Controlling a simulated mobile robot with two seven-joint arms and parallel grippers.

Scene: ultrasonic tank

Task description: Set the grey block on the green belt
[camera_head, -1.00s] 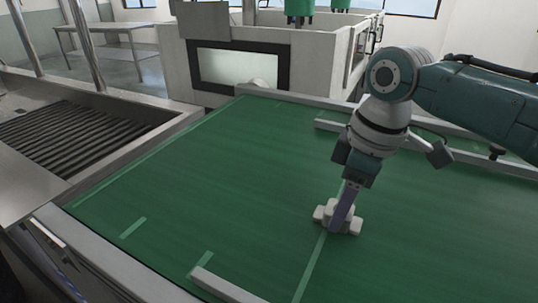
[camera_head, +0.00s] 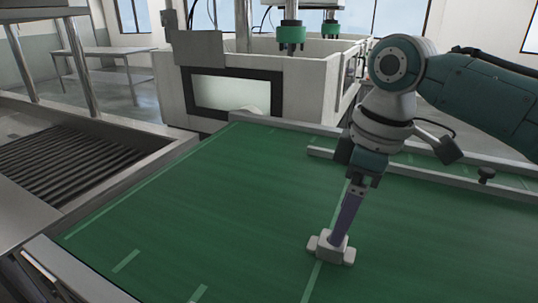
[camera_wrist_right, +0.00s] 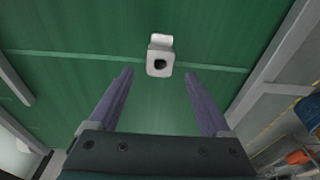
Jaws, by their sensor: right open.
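The grey block (camera_head: 318,248) is a pale, stepped piece on the green belt (camera_head: 215,215), next to a light green cross line. My right gripper (camera_head: 338,238) is above it, pointing down, and its purple finger overlaps part of the block in the head view. In the right wrist view the block (camera_wrist_right: 160,44) shows a dark hole and lies beyond the fingertips, between their lines. The two fingers of the right gripper (camera_wrist_right: 160,73) are spread, with nothing between them. My left gripper is not in view.
A grey rail (camera_head: 420,176) runs along the belt's far right side, with a dark knob (camera_head: 487,174) near it. A ribbed metal basin (camera_head: 60,160) is at the left. A white tank housing (camera_head: 300,85) stands behind. The left part of the belt is clear.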

